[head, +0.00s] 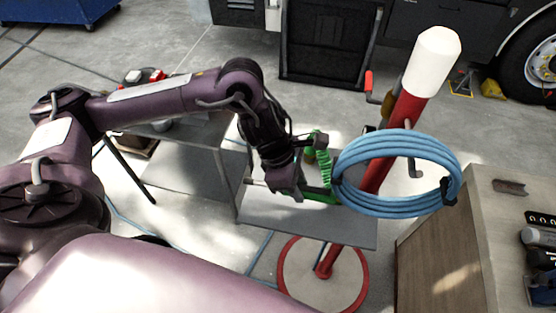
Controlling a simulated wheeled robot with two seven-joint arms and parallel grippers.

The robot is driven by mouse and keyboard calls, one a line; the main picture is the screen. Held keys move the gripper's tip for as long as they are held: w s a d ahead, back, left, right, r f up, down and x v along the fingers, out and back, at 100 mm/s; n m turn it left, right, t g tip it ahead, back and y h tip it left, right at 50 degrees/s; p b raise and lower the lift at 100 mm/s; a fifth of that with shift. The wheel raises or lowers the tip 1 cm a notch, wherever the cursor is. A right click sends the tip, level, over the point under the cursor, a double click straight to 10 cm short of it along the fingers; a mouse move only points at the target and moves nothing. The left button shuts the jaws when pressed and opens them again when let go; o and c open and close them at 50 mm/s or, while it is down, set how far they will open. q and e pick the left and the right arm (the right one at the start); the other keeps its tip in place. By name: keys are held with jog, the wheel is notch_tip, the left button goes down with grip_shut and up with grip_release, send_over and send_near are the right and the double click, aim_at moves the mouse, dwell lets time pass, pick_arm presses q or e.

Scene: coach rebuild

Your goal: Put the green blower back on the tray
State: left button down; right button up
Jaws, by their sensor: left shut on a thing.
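The green blower (321,195) shows as a green body with a green coiled part above it. It is at the right end of my left gripper (310,168), which is shut on it. The gripper's dark body hides part of the blower. The grey tray (300,225) is a flat shelf on the red and white post, directly below the blower in the picture. I cannot tell whether the blower touches the tray. My right gripper is not in view.
A blue hose coil (400,205) hangs on the red and white post (396,125), close to the right of the blower. A grey cart (190,160) stands left of the tray. A wooden cabinet (440,250) with tools is at right.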

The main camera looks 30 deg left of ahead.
pick_arm(q)
jog(key=shift+d+f, duration=0.25)
jog(key=shift+d, duration=0.05)
jog(key=b, duration=0.2)
send_over(302, 211)
jog(key=a, duration=0.1)
jog(key=shift+a+f, duration=0.2)
jog(key=shift+f, duration=2.5)
jog(key=shift+f+b, duration=0.5)
jog(key=shift+b, duration=0.2)
jog(key=shift+s+f+b, duration=0.1)
jog(key=shift+f+b, duration=0.05)
jog(key=shift+b, duration=0.3)
jog(key=c, duration=1)
grip_release()
